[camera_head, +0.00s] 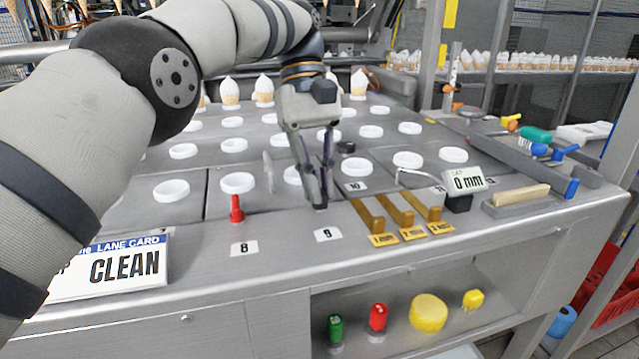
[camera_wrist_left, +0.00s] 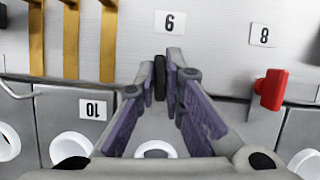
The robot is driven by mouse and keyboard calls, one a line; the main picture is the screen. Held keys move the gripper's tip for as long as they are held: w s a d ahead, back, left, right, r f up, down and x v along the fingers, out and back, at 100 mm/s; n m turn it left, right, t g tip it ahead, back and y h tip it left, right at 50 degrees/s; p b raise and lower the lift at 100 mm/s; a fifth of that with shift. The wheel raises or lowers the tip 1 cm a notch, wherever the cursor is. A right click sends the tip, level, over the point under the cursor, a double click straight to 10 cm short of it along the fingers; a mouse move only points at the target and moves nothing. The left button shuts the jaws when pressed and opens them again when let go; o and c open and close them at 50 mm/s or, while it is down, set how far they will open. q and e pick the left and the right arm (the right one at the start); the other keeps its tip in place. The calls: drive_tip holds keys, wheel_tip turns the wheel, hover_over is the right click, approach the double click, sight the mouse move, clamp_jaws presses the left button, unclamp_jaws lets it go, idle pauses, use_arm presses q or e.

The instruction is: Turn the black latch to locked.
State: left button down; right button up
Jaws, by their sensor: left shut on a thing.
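My left gripper (camera_head: 319,202) reaches down onto the steel worktop just behind the "9" label. In the left wrist view, its purple-padded fingers (camera_wrist_left: 166,80) are closed together around a narrow black piece, the black latch (camera_wrist_left: 160,79). The latch lies between the fingertips, lined up with the fingers and pointing toward the "9" label (camera_wrist_left: 171,21). In the head view the fingertips mostly hide the latch, so its turn there cannot be told. My right gripper is not in view.
A red latch (camera_head: 236,209) stands to the left behind the "8" label (camera_head: 244,248). Brass hooks (camera_head: 396,211) and a "0 mm" gauge (camera_head: 467,181) are to the right. White round cups (camera_head: 238,183) fill the worktop behind. A "CLEAN" lane card (camera_head: 120,268) is at front left.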

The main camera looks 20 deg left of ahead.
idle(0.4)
use_arm(q)
drive_tip(key=c, duration=1.7)
unclamp_jaws()
